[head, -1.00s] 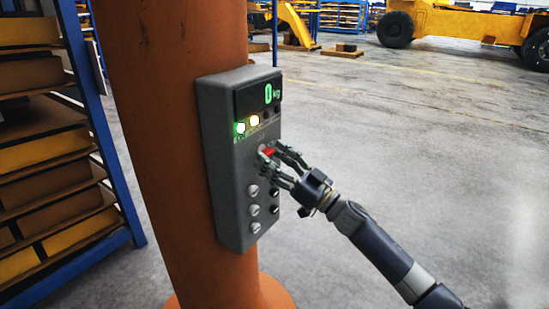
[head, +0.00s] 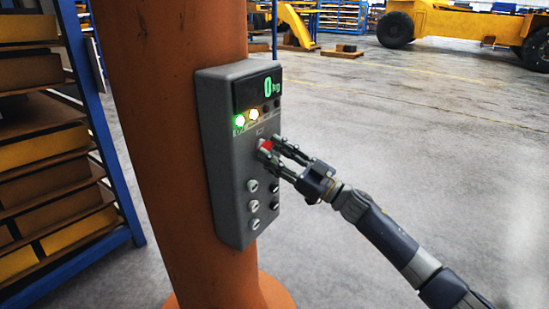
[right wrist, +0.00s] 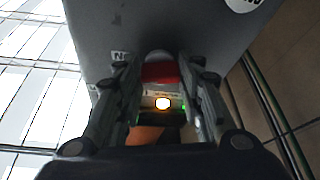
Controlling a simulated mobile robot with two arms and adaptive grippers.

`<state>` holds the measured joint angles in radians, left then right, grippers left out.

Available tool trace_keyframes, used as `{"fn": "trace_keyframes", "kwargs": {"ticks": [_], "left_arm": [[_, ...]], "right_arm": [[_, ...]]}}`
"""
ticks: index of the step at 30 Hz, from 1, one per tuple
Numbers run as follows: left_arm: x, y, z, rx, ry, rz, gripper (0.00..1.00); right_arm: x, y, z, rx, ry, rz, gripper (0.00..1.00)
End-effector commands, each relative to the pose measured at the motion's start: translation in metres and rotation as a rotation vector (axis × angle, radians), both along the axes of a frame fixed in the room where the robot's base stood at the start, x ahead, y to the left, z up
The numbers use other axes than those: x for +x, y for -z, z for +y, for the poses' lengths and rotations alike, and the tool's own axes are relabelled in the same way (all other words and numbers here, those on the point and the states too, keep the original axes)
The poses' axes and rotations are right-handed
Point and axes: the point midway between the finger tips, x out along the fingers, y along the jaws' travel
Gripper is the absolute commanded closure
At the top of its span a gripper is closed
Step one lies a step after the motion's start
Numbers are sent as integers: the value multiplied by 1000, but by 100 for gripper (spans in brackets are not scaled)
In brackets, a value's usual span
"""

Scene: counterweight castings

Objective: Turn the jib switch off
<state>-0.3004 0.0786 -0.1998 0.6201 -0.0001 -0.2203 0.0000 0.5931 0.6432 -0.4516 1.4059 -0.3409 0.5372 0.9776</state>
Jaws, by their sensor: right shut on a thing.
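A grey control box (head: 233,185) is fixed to an orange column. A red switch handle (head: 266,144) shows on its front face, above several round knobs. My right gripper (head: 271,149) is shut on the red handle, fingertips close to the box face. In the right wrist view the red handle (right wrist: 160,72) sits between the two fingers, with a lit lamp (right wrist: 163,103) beyond it. A green lamp (head: 239,121) and a yellowish lamp (head: 253,115) are lit. The fingers partly hide the handle. My left gripper is out of view.
The orange column (head: 165,130) stands directly behind the box. A blue-framed rack (head: 103,150) with stacked yellow and brown pieces is at the left. Open concrete floor (head: 420,130) lies to the right. A yellow vehicle (head: 460,25) stands far back.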

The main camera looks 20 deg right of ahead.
Motion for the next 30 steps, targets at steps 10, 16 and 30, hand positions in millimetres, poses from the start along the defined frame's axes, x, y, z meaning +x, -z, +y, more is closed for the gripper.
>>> {"fn": "trace_keyframes", "kwargs": {"ticks": [10, 16, 30], "left_arm": [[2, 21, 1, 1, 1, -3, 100], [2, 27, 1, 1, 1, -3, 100], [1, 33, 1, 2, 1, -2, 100]], "right_arm": [[2, -1, -3, -261, 2, -206, 89], [3, -3, -4, -411, 3, -323, 89], [4, -7, -5, -758, 0, -592, 89]]}}
